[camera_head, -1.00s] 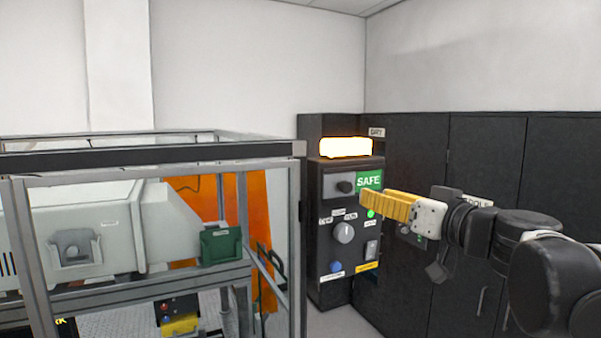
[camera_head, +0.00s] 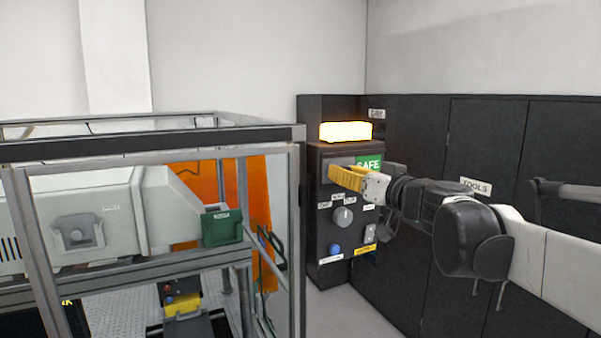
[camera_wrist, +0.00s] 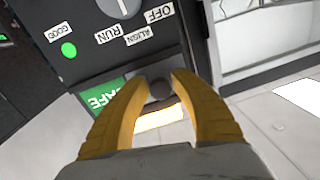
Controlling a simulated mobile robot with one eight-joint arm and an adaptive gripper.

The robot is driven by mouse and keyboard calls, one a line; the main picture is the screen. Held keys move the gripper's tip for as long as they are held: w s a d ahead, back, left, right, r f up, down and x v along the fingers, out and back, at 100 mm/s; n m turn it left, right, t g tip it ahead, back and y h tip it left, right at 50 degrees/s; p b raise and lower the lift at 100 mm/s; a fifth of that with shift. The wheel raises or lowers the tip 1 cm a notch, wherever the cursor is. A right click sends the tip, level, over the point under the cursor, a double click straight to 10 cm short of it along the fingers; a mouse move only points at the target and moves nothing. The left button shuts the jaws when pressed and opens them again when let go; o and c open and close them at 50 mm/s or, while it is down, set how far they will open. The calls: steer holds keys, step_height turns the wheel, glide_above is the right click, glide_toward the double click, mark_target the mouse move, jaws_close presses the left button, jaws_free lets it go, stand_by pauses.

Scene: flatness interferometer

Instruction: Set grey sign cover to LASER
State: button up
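The grey sign cover (camera_head: 340,161) is on the upper front of the black control cabinet, left of the green SAFE sign (camera_head: 368,163). The cover hides the panel's left part. In the wrist view its dark round knob (camera_wrist: 160,89) shows between my fingers, with the SAFE sign (camera_wrist: 103,97) beside it. My gripper (camera_head: 338,178), with yellow fingers, is in front of the cover. In the wrist view my gripper (camera_wrist: 161,78) is open, its fingers on either side of the knob. I cannot tell whether they touch it. No LASER text shows.
A lit orange-white lamp (camera_head: 345,132) tops the cabinet. Below the cover are a rotary switch (camera_head: 342,216) labelled OFF, RUN and ALIGN, and a blue button (camera_head: 335,249). A framed enclosure (camera_head: 150,152) stands to the left. Dark cupboards (camera_head: 485,140) are behind my arm.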

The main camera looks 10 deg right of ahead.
mark_target(370, 166)
jaws_close()
steer(key=shift+d, duration=0.1)
steer(key=w+d, duration=0.1)
steer(key=d, duration=0.2)
steer(key=w+d, duration=0.1)
steer(key=d, duration=0.1)
steer(key=w+d+b, duration=0.1)
steer(key=d, duration=0.2)
steer(key=shift+d, duration=0.3)
steer(key=shift+s+a, duration=0.1)
steer(key=shift+a, duration=0.05)
steer(key=shift+o, duration=0.4)
jaws_free()
steer(key=shift+o, duration=1.2)
steer(key=shift+d, duration=0.3)
